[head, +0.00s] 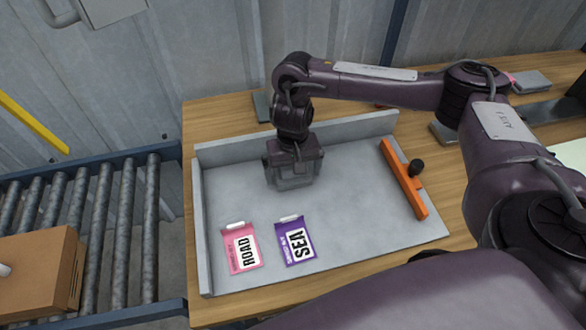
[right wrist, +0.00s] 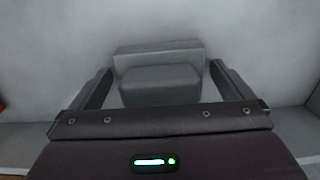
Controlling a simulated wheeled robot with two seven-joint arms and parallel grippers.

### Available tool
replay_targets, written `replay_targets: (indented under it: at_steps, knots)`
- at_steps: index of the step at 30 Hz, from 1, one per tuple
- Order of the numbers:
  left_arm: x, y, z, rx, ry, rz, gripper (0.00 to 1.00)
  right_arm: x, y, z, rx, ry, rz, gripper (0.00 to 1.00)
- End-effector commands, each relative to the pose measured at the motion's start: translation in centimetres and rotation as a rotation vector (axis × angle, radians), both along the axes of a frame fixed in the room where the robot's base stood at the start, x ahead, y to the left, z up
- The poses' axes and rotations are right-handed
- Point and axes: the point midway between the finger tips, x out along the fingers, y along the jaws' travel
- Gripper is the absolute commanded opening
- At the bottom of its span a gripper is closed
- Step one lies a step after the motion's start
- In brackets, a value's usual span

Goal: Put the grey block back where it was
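The grey block (right wrist: 160,82) shows in the right wrist view between the two fingers of my right gripper (right wrist: 160,85). A narrow gap seems to show on each side of it, so the fingers look open around it. In the head view my right gripper (head: 291,172) points down over the back middle of the grey tray (head: 225,180). The block there (head: 292,184) is mostly hidden by the gripper and is hard to tell from the fingers. It appears low, at the tray floor; contact with the floor is hidden. My left gripper is not in view.
A roller conveyor (head: 120,230) with a cardboard box (head: 40,275) stands left.

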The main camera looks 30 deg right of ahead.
Motion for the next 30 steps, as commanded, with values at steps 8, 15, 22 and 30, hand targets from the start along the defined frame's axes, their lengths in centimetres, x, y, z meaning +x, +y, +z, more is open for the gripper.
replay_targets:
  at_steps: [8,15,22,30]
  knots:
    - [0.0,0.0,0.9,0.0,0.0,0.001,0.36,0.1,0.0,2.2,0.0,-0.004,0.001,1.0]
    - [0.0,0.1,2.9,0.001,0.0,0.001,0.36,0.2,0.0,7.5,-0.001,-0.007,0.002,1.0]
    - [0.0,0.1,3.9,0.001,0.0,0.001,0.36,0.1,0.0,11.1,-0.001,-0.004,0.001,1.0]
    - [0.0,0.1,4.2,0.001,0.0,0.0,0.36,0.0,0.0,12.3,0.0,0.0,0.001,1.0]
